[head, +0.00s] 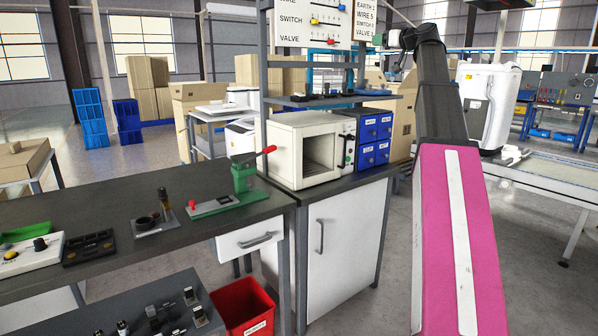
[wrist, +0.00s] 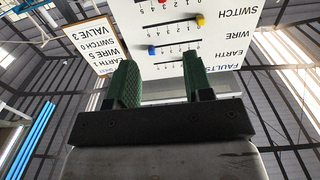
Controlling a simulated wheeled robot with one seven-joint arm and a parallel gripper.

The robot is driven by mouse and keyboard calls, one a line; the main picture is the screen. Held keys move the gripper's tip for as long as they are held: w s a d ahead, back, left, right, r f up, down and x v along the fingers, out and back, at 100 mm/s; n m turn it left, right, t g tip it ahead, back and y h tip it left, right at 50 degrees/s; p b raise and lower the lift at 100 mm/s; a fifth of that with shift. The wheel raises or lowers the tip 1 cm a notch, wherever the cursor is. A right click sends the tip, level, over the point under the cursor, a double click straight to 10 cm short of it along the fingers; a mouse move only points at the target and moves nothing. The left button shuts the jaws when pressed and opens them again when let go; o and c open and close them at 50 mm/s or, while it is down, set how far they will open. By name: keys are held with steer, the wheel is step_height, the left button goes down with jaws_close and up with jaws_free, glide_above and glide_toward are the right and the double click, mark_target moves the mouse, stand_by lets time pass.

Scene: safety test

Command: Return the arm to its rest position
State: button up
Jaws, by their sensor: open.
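My gripper (wrist: 158,72) shows in the wrist view with its two green fingers wide apart. Nothing is between them. Beyond the fingertips is a white board (wrist: 220,35) with scales and coloured sliders, its lettering upside down in this view. My arm (head: 450,220), with a pink lower part and a dark upper part, rises at the right of the head view. I cannot clearly make out my gripper in the head view. The white slider board (head: 313,22) also shows there at the top, left of my arm.
A dark workbench (head: 100,235) with small devices stands at left. A red bin (head: 243,305) is below. A light-topped table (head: 560,175) is at right.

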steer(key=s+a+f+m+g+h, duration=0.1)
steer(key=a+f+g+h, duration=0.15)
steer(key=f, duration=1.35)
steer(key=s+a+f+m+g+h, duration=0.1)
steer(key=s+a+f+m+g, duration=0.15)
steer(key=f, duration=1.35)
steer(key=s+a+f+m+g+h, duration=0.1)
steer(key=a+f+g, duration=0.15)
steer(key=f, duration=1.35)
steer(key=s+a+f+m+g+h, duration=0.1)
steer(key=s+f+g+h, duration=0.2)
steer(key=s+f, duration=1.1)
steer(key=s+a+f+m+g+h, duration=0.1)
steer(key=s+a+f+g+h, duration=0.1)
steer(key=s+f, duration=1.2)
step_height(320, 180, down, 6)
steer(key=shift+a+f+g+h, duration=0.1)
steer(key=shift+a+g+h, duration=0.25)
steer(key=shift+g, duration=0.6)
steer(key=shift+d+m, duration=0.1)
steer(key=shift+m, duration=0.15)
